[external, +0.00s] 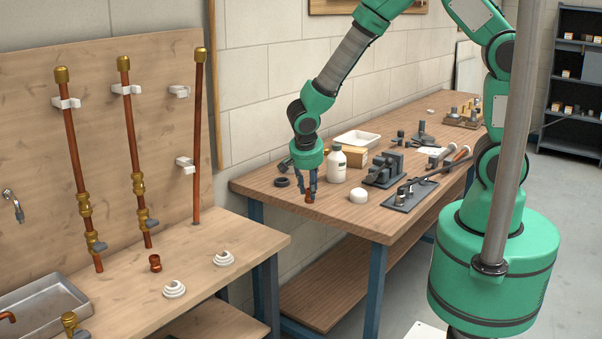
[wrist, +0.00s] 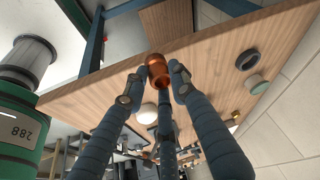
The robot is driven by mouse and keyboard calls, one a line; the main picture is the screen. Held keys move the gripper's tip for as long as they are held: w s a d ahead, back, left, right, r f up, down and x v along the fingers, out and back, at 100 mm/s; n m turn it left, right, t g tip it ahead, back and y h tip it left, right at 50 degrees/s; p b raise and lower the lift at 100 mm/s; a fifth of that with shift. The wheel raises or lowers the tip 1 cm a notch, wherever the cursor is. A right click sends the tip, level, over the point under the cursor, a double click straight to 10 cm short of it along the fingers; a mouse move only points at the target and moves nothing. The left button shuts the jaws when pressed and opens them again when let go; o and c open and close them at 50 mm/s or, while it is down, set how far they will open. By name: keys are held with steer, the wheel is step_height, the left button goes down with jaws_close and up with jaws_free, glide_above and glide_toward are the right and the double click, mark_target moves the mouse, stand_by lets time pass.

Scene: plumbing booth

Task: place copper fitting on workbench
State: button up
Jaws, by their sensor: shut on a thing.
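My gripper (external: 310,190) points down over the near left part of the workbench (external: 300,216). It is shut on a copper fitting (external: 309,196), which shows small and dark at the fingertips. In the wrist view the copper fitting (wrist: 158,70) is a shiny, short tube held between the fingers of my gripper (wrist: 160,74). The wooden top of the workbench (wrist: 215,62) lies behind it. I cannot tell whether the fitting touches the top or hangs just above it.
A white bottle (external: 337,165), a white round piece (external: 358,195) and a black ring (external: 281,182) stand near my gripper. A dark vise-like tool (external: 384,170) is further right. Another copper fitting (external: 155,263) stands on the left bench (external: 215,285). The workbench's front left corner is clear.

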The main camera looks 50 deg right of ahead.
steer(key=s+d+m, duration=0.1)
steer(key=s+d, duration=0.1)
steer(key=d, duration=0.2)
steer(key=s+d+m+g, duration=0.1)
steer(key=s+d+m, duration=0.1)
steer(key=d, duration=0.2)
steer(key=s+d+r+m+g, duration=0.1)
steer(key=s+d+m, duration=0.1)
steer(key=s+d, duration=0.1)
steer(key=shift+d, duration=0.45)
steer(key=shift+c, duration=0.2)
steer(key=shift+f, duration=0.1)
steer(key=w, duration=0.5)
steer(key=w+f, duration=0.1)
steer(key=w, duration=0.4)
steer(key=w+d+b, duration=0.1)
steer(key=w, duration=0.5)
steer(key=shift+f, duration=0.2)
steer(key=shift+f+b, duration=0.3)
steer(key=shift+f, duration=1.5)
steer(key=shift+f, duration=0.15)
steer(key=o, duration=1.1)
